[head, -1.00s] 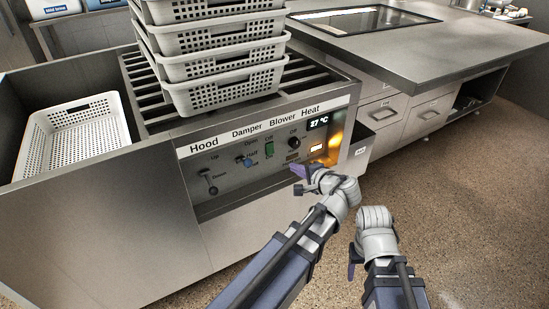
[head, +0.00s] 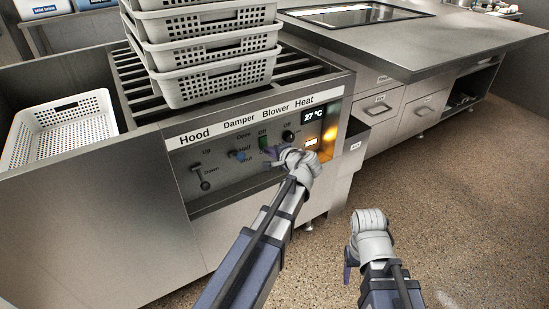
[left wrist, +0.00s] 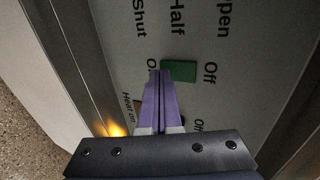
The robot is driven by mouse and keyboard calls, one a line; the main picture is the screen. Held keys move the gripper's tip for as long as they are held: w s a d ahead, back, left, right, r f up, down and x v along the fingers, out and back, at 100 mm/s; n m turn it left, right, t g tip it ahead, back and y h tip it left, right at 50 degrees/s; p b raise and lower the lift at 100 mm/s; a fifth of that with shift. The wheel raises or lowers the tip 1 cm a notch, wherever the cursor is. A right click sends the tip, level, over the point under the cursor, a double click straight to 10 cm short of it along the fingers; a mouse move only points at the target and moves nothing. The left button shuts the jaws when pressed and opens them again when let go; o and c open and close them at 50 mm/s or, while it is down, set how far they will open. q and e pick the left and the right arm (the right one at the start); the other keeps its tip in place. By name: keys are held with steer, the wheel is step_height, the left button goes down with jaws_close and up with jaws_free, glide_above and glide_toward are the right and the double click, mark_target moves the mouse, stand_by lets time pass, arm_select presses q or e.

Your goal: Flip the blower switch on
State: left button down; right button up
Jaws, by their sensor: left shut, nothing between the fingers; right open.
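The blower switch (head: 263,142) is a small green rocker on the control panel, under the printed word Blower, with an Off label above it. In the left wrist view the green switch (left wrist: 181,71) lies between the Off label and a partly hidden label beginning with O. My left gripper (head: 271,153) is shut and empty, just below the switch. Its purple fingertips (left wrist: 160,74) appear beside the switch's lower, On-side end; I cannot tell whether they touch. My right gripper (head: 350,268) is open and empty above the floor, at the lower right; its fingers are partly hidden.
The panel also has a hood lever (head: 204,185), a blue damper knob (head: 240,156), a black heat knob (head: 288,136) and a 27 °C display (head: 313,116). Stacked white baskets (head: 217,83) stand above. A steel counter (head: 460,45) is at right; floor before it is clear.

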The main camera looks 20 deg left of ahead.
arm_select(q)
steer(key=shift+w+a, duration=0.25)
steer(key=shift+a, duration=0.15)
steer(key=shift+r, duration=0.1)
stand_by(0.4)
steer(key=shift+w+r+p, duration=0.1)
steer(key=shift+r+p, duration=0.6)
steer(key=shift+p, duration=0.05)
